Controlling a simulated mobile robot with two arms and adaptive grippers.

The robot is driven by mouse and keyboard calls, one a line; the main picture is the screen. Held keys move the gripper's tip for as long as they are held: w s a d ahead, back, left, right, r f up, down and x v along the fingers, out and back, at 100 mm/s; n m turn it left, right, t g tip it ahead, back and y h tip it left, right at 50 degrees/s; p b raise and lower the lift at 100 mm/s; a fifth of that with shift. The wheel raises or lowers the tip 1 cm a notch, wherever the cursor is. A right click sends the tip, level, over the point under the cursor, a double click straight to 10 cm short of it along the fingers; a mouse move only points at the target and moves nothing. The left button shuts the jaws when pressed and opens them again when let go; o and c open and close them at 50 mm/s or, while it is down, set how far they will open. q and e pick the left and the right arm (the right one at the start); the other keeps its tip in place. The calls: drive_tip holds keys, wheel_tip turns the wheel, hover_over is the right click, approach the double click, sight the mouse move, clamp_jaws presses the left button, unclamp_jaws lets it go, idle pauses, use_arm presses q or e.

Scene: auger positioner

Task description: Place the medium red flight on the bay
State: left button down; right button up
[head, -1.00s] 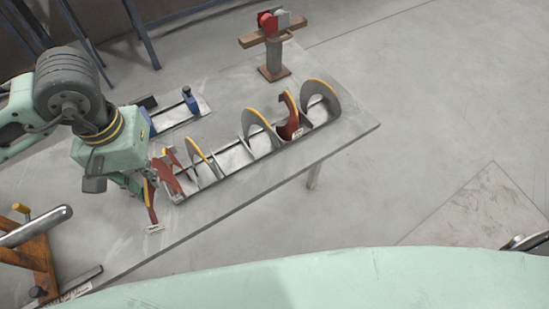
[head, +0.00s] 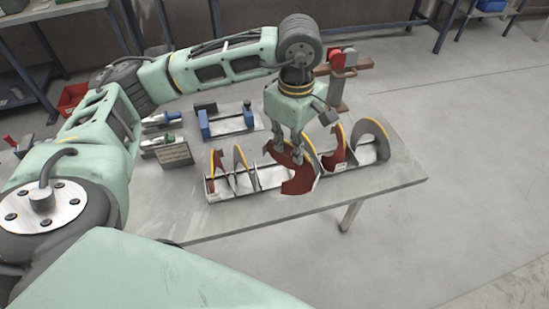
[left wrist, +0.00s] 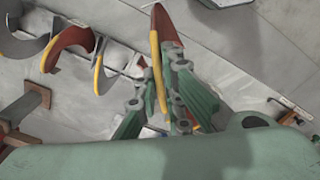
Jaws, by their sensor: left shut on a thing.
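My left gripper (head: 291,155) is shut on a red curved flight (head: 302,182) with a yellow edge. It holds this flight over the middle of the long bay rack (head: 236,195), in front of a grey flight that it partly hides. Whether the held flight touches the rack, I cannot tell. In the left wrist view the flight (left wrist: 162,24) shows between the fingers (left wrist: 170,85). A smaller red flight (head: 219,160) stands at the rack's left end and another red one (head: 337,150) to the right of the gripper. My right gripper is not in view.
A large grey flight (head: 373,138) stands at the rack's right end. A post with a wooden crossbar and red part (head: 338,62) stands behind. A blue fixture (head: 226,122) and a sign board (head: 175,155) sit left. The table front (head: 300,212) is clear.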

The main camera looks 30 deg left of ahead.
use_arm(q)
drive_tip(key=w+a+f+n+b, duration=0.15)
drive_tip(key=w+a+n, duration=0.3)
drive_tip(key=n, duration=0.85)
drive_tip(key=w+a+f+n+b, duration=0.1)
drive_tip(key=w+a+f+n, duration=0.3)
drive_tip(key=n, duration=0.9)
wheel_tip(320, 180, down, 8)
drive_tip(key=s+a+p, duration=0.1)
drive_tip(key=p, duration=0.1)
drive_tip(key=shift+s+r+n+p, duration=0.2)
drive_tip(key=shift+n+p, duration=0.2)
drive_tip(key=shift+f, duration=0.1)
drive_tip(key=c, duration=2.3)
unclamp_jaws()
drive_tip(key=shift+f, duration=0.1)
drive_tip(key=o, duration=0.4)
drive_tip(key=shift+s, duration=0.1)
drive_tip(key=shift+o, duration=0.2)
